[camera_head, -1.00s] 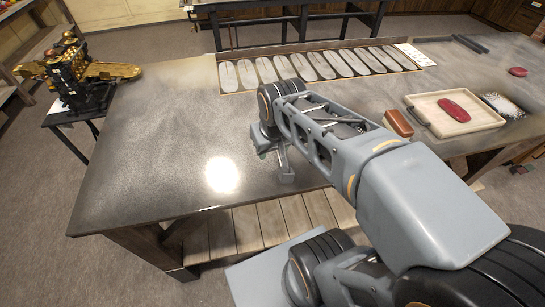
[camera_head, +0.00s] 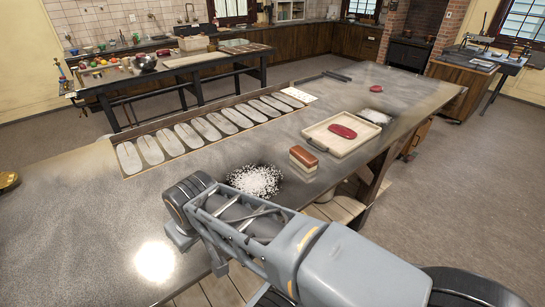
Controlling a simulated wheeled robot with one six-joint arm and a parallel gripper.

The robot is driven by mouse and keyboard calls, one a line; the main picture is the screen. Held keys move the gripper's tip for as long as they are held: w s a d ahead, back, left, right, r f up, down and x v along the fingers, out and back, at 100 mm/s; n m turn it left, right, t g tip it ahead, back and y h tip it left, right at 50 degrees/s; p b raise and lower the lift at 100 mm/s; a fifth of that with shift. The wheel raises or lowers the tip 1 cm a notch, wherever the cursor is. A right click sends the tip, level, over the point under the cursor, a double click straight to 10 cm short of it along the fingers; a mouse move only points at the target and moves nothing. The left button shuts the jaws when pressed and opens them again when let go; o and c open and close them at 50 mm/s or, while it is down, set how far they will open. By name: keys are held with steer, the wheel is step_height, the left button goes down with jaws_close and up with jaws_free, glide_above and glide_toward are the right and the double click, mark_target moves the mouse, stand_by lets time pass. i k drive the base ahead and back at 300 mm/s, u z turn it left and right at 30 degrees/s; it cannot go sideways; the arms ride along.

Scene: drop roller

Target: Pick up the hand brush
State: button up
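The hand brush (camera_head: 303,158), a brown block with a pale lower side, lies on the grey worktop (camera_head: 75,230) near its front edge, just left of a wooden tray. My gripper (camera_head: 218,264) is at the lower middle, over the worktop's front edge and apart from the brush, to its left and nearer to me. My arm partly hides the gripper, and I cannot tell whether its fingers are open or shut. Nothing shows held in it.
A patch of white powder (camera_head: 254,180) lies left of the brush. The tray (camera_head: 322,137) holds a red oval thing (camera_head: 342,132). Another red oval (camera_head: 376,88) lies farther back. A row of pale oval pieces (camera_head: 205,128) lines the far edge.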

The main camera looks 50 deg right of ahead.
mark_target(302, 158)
steer(key=k, duration=1.05)
steer(key=z, duration=0.85)
steer(key=i, duration=0.75)
steer(key=z, duration=0.55)
